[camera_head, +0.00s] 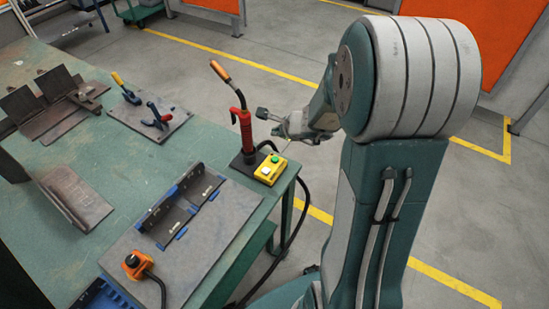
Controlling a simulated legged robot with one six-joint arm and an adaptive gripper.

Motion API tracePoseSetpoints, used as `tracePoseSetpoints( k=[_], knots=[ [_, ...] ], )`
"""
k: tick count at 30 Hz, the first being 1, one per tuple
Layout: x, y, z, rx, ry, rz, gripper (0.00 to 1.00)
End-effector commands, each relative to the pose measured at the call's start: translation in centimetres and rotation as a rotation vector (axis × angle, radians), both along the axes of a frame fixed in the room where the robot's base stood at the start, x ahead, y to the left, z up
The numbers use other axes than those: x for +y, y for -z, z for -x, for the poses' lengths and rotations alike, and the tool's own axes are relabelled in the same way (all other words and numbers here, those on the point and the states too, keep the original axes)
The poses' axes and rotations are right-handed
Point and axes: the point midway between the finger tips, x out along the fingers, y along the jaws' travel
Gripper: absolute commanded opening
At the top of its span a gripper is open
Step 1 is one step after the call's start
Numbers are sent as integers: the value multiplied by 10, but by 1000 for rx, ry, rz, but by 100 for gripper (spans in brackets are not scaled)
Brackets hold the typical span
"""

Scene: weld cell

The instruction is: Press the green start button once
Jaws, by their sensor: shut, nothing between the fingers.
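The green start button (275,159) sits on top of a small yellow control box (270,176) at the right edge of the green workbench. A second, pale button (265,171) is on the same box, nearer the front. My gripper (271,121) is shut and empty. In the picture it shows above the box and just right of a red-handled tool, apart from the button. Its exact height over the bench is hard to tell. Nothing covers the green button.
A red upright tool (243,130) with an orange-tipped lever stands close behind the box. A black cable (301,205) hangs off the bench edge. An angled fixture with blue clips (182,206) and an orange box with a black knob (137,262) lie nearer the front.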

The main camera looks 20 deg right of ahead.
Motion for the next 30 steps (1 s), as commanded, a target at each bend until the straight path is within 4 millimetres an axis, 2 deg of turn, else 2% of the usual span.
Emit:
tracePoseSetpoints(
  k=[5,21,30],
  knots=[
    [1,10,0,3,-3,-2,0],
    [1,76,0,3,-1,-2,0],
    [0,88,0,-1,-2,1,0]
  ],
)
